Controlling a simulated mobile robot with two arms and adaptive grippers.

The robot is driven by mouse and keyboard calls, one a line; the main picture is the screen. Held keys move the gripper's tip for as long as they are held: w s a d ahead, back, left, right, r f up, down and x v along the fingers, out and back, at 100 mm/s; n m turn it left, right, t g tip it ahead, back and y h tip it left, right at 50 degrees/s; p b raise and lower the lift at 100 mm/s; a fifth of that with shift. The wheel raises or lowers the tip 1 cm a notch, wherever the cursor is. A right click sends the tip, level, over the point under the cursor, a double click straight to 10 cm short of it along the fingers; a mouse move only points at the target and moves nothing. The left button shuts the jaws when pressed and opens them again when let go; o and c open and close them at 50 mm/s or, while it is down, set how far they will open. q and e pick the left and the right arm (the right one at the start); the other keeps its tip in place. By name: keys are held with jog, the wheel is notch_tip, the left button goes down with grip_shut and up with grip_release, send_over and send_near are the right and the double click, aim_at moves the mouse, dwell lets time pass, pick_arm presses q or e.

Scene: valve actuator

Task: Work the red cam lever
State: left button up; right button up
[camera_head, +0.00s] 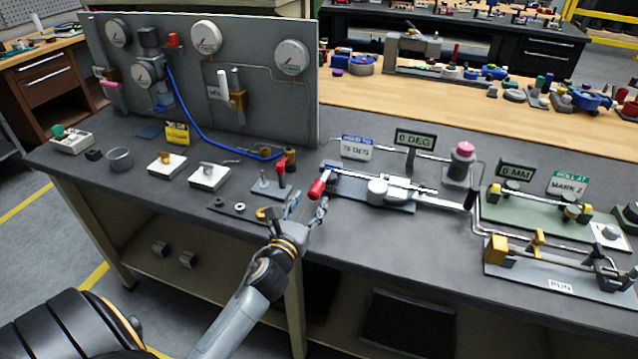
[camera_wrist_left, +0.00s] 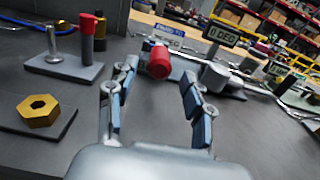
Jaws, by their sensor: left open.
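A red-handled lever (camera_head: 317,187) lies low at the left end of a grey fixture under the "75 DEG" sign (camera_head: 357,147). The "0 DEG" display (camera_head: 415,139) stands behind it. The lever's red end (camera_wrist_left: 158,62) shows ahead, between my fingertips in the wrist view. My left gripper (camera_head: 310,202) is open and empty, just in front of the red end, with a gap between them. A second red handle (camera_head: 281,172) stands upright on a small grey plate to the left; it also shows in the wrist view (camera_wrist_left: 86,27). My right gripper is not in view.
A gold hex nut (camera_wrist_left: 40,111) on a dark plate lies left of my fingers. A gauge panel (camera_head: 200,90) with a blue hose (camera_head: 205,137) stands at the back left. Green-based fixture (camera_head: 540,215) is at right. Bare bench (camera_head: 370,240) lies in front of the fixture.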

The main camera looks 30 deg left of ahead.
aim_at(319, 187)
pick_arm(q)
jog(key=x, duration=0.7)
jog(key=shift+f+p, duration=0.1)
jog(key=shift+p, duration=0.2)
grip_shut()
